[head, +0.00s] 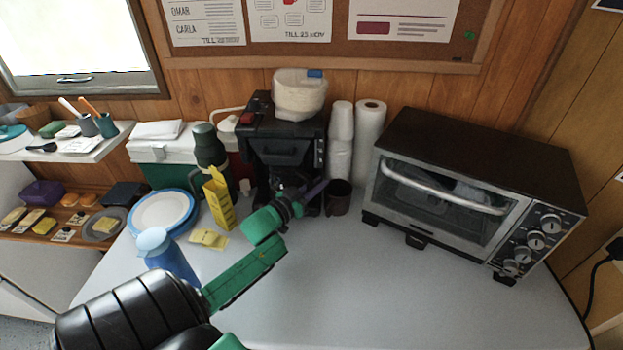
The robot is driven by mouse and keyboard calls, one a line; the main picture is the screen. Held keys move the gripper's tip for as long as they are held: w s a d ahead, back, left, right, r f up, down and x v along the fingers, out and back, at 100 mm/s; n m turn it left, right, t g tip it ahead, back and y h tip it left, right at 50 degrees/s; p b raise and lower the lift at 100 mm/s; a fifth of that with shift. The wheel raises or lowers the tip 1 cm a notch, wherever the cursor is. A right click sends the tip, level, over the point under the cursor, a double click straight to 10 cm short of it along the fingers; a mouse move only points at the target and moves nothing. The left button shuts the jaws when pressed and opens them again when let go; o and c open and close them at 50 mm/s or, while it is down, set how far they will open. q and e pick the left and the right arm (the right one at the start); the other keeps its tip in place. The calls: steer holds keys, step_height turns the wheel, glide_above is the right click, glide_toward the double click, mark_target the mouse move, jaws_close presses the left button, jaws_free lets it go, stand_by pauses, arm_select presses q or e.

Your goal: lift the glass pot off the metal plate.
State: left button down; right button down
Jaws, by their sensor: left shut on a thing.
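The black coffee maker (285,135) stands against the back wall. The glass pot (284,178) is in its lower bay, dark and mostly hidden behind my gripper. My left gripper (292,196) reaches in from the lower left at the front of the bay and is shut on the pot, at what seems to be its handle. The metal plate under the pot is hidden, so I cannot see whether the pot touches it. My right gripper is not in view.
A dark mug (338,198) stands close right of the gripper, with stacked cups (341,135) and a paper roll (369,135) behind. A toaster oven (470,190) fills the right. A yellow box (218,200), blue jug (168,258) and plates (161,211) are left. The front centre table is clear.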

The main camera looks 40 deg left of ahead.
arm_select(q)
steer(key=shift+r, duration=0.55)
steer(key=shift+s+d+r, duration=0.1)
steer(key=shift+s+d, duration=0.05)
steer(key=shift+s+d+r+p, duration=0.35)
steer(key=shift+s+d+p, duration=2.05)
steer(key=shift+s+d, duration=3.35)
steer(key=shift+s+d+r+p, duration=0.3)
steer(key=shift+s+d+p, duration=2.95)
steer(key=shift+s, duration=3.95)
steer(key=r+p, duration=0.1)
steer(key=d+r+p, duration=0.1)
steer(key=r+p, duration=0.2)
steer(key=r, duration=0.1)
steer(key=shift+d, duration=0.3)
steer(key=shift+f, duration=0.1)
